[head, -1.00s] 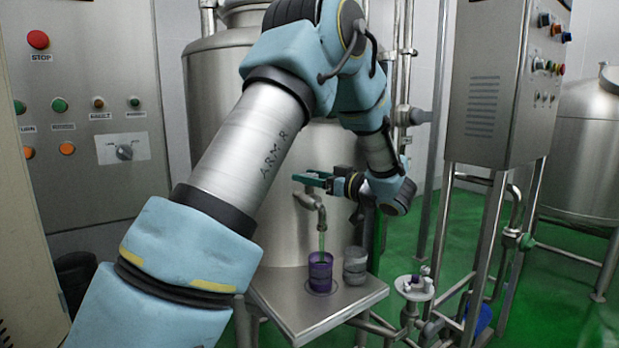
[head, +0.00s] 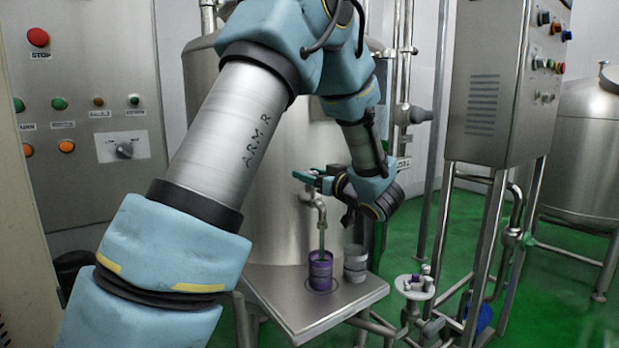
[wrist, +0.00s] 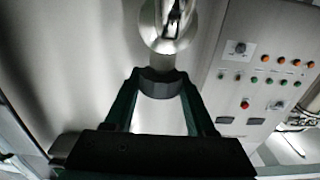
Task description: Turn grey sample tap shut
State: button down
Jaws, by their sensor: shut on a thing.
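The grey sample tap (head: 319,208) sticks out from the front of the steel tank, its spout bent down. My gripper (head: 308,179) reaches it from the right with green fingers at the top of the tap. In the wrist view my gripper (wrist: 160,88) is shut on the tap's dark grey handle (wrist: 160,88), with the shiny tap body (wrist: 168,25) just beyond. A purple cup (head: 320,270) stands under the spout on the steel shelf (head: 275,295). A thin greenish stream (head: 321,241) shows between spout and cup. The handle is mostly hidden in the head view.
A grey cup (head: 355,264) stands just right of the purple one. The steel tank (head: 225,170) is close behind the tap. A control cabinet (head: 90,185) stands at left, another (head: 495,85) at right. A small white stand (head: 414,287) is right of the shelf.

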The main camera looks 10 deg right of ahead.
jog(key=m+h+b, duration=0.1)
jog(key=h, duration=0.1)
jog(key=m+t+h+b, duration=0.1)
jog(key=h, duration=0.1)
jog(key=shift+a+f+m, duration=0.1)
jog(key=shift+f+m, duration=0.05)
jog(key=shift+m, duration=0.25)
jog(key=m+h+b, duration=0.2)
jog(key=h+b, duration=0.1)
jog(key=h, duration=0.1)
jog(key=shift+f+m+t, duration=0.1)
jog(key=shift+m+t, duration=0.3)
jog(key=m+h+b, duration=0.2)
jog(key=h+b, duration=0.1)
jog(key=m+g+h+b, duration=0.1)
jog(key=m+h+b, duration=0.1)
jog(key=h+b, duration=0.1)
jog(key=shift+g+h, duration=0.3)
jog(key=shift+h, duration=0.3)
jog(key=m+h, duration=0.1)
jog(key=m+g+h, duration=0.1)
jog(key=shift+r+m+h+b, duration=0.25)
jog(key=shift+m+h+b, duration=0.05)
jog(key=shift+b, duration=0.1)
jog(key=shift+r+m+g+h+p, duration=0.15)
jog(key=shift+m+g+h+p, duration=0.5)
jog(key=shift+m+g+h, duration=0.85)
jog(key=shift+g+h, duration=0.4)
jog(key=shift+c, duration=1.2)
grip_release()
